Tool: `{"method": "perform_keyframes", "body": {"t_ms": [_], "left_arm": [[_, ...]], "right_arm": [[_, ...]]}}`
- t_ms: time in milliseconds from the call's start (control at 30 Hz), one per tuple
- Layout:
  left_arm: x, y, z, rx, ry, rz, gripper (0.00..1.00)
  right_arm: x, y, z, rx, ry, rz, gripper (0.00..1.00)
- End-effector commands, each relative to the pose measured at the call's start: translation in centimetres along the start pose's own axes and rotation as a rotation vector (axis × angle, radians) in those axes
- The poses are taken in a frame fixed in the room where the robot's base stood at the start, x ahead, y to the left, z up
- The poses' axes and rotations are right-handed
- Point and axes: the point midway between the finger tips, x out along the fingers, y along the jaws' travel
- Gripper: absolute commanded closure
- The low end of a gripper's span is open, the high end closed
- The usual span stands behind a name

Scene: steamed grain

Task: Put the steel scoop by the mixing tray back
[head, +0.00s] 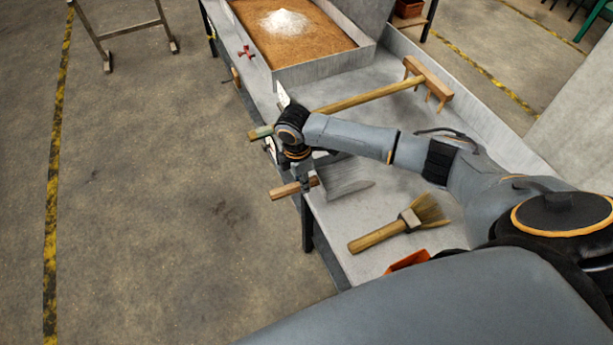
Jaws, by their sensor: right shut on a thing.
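The steel scoop (346,180) shows in the head view over the near part of the metal bench, with its wooden handle (284,191) sticking out past the bench's left edge. My right gripper (304,184) points down and is shut on the scoop at its handle. Whether the scoop touches the bench top is hard to tell. The mixing tray (325,67) stands farther back on the bench and holds brown grain with a white powder heap. My left gripper is out of view.
A wooden rake (428,77) lies between the tray and my right arm, its handle passing behind my wrist. A brush (378,237) and a partly hidden orange object (407,261) lie nearer. The bench (440,120) has a raised right rim.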

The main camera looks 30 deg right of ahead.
Motion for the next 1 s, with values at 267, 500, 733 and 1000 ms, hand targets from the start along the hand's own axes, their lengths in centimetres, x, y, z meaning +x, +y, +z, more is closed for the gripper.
{"method": "perform_keyframes", "body": {"t_ms": [267, 500, 733, 1000], "left_arm": [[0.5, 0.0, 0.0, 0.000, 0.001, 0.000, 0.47], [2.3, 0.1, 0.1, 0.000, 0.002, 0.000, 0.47], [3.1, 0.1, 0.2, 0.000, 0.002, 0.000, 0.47], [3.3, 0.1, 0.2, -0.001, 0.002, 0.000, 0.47]], "right_arm": [[0.3, 0.4, 1.5, -0.049, 0.001, 0.025, 1.00], [1.9, 0.3, 1.4, -0.046, 0.000, 0.024, 1.00], [3.5, 0.3, 1.2, -0.045, 0.002, 0.023, 1.00], [4.1, 0.3, 1.1, -0.045, 0.001, 0.024, 1.00]]}}
